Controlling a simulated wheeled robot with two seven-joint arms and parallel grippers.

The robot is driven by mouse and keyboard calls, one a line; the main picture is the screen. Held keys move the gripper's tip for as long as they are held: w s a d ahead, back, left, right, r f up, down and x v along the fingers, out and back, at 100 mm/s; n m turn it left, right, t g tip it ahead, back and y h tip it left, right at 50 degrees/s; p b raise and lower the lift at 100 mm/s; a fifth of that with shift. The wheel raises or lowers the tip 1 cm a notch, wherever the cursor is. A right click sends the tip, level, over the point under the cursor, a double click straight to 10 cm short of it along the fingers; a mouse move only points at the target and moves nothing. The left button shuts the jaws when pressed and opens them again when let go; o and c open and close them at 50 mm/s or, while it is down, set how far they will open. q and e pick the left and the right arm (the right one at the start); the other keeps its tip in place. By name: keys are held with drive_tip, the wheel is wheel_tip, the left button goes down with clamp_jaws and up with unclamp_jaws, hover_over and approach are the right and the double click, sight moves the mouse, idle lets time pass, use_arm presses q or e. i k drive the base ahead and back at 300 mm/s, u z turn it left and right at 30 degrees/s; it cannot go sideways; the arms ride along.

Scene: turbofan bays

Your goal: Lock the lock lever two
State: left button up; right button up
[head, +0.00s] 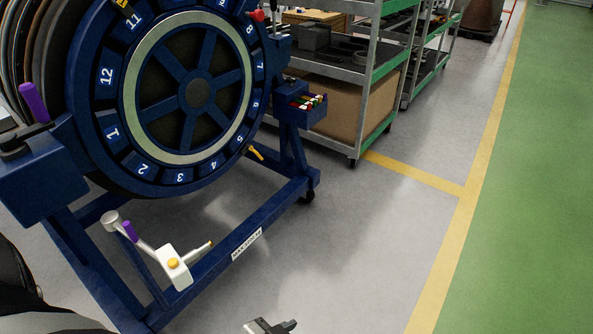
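A dark blue turning stand holds a large numbered wheel (198,94). I see no label naming lock lever two. A lever with a purple grip (130,231) stands low on the stand's frame beside a white block (175,266) with an orange button. Another purple handle (34,103) rises at the upper left. A small yellow lever (257,153) sits at the wheel's lower right rim. The tip of a grey gripper (270,327), seemingly my left, shows at the bottom edge, apart from the levers. Its opening is cut off. My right gripper is out of view.
The blue base beam (222,262) runs diagonally along the floor. A small blue box (300,103) with coloured pieces is on the stand's right. A metal shelf cart (352,60) stands behind. Grey floor (370,240) is clear to the right, up to a yellow line (458,226).

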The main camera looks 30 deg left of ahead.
sight(247, 146)
drive_tip(key=z, duration=0.4)
drive_tip(key=i, duration=1.6)
drive_tip(key=u, duration=0.45)
drive_tip(key=i, duration=1.6)
drive_tip(key=u, duration=1.75)
drive_tip(key=i, duration=0.65)
drive_tip(key=u, duration=0.55)
